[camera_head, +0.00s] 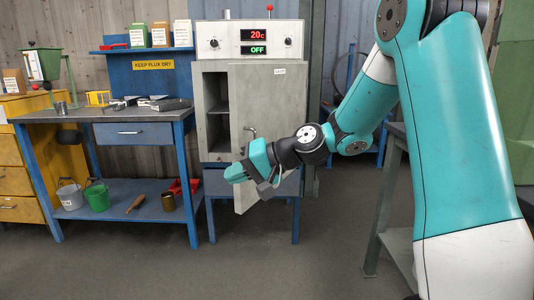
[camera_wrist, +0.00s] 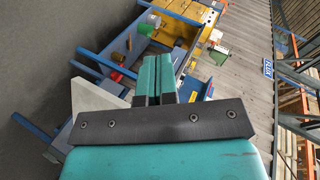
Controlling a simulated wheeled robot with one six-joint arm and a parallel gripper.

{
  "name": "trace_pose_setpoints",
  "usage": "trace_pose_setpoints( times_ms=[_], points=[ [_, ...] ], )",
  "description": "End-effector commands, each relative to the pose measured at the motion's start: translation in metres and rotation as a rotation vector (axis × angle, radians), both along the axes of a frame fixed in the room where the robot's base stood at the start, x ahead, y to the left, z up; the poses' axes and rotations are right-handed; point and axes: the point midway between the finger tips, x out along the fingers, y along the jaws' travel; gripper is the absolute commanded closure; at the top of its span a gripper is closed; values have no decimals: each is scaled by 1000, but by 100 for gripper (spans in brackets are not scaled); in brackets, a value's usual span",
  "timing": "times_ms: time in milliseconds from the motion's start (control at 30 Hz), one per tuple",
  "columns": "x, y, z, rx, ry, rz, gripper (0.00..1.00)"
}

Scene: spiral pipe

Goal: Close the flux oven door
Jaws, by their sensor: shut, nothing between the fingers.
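The flux oven (camera_head: 248,44) is a grey cabinet with a control panel on top; its displays read 20c and OFF. Its door (camera_head: 275,100) is a grey panel standing open, with the dark shelved interior (camera_head: 217,110) showing to its left. The door handle (camera_head: 251,131) is near the door's free left edge. My gripper (camera_head: 230,174) is shut and empty, in front of the door's lower part, fingertips pointing left. I cannot tell whether it touches the door. In the wrist view the closed fingers (camera_wrist: 153,78) show, with a pale grey corner, probably the door (camera_wrist: 95,97), beside them.
A blue workbench (camera_head: 100,116) with tools and buckets stands left of the oven. Yellow drawers (camera_head: 15,165) are at the far left. A grey-green table (camera_head: 397,235) stands at right beneath my arm. The floor (camera_head: 150,265) in front is clear.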

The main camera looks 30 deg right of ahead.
Motion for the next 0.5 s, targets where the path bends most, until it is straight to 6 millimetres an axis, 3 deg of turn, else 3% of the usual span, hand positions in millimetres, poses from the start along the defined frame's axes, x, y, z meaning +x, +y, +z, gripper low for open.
trace_pose_setpoints(
  times_ms=[33,100,233,333,500],
  points=[
    [21,-48,-10,103,-18,-137,100],
    [39,-105,-15,238,-61,-298,100],
    [46,-191,-22,425,-135,-519,100],
    [43,-228,-25,505,-173,-611,100],
    [51,-240,-26,539,-191,-647,100]
  ],
)
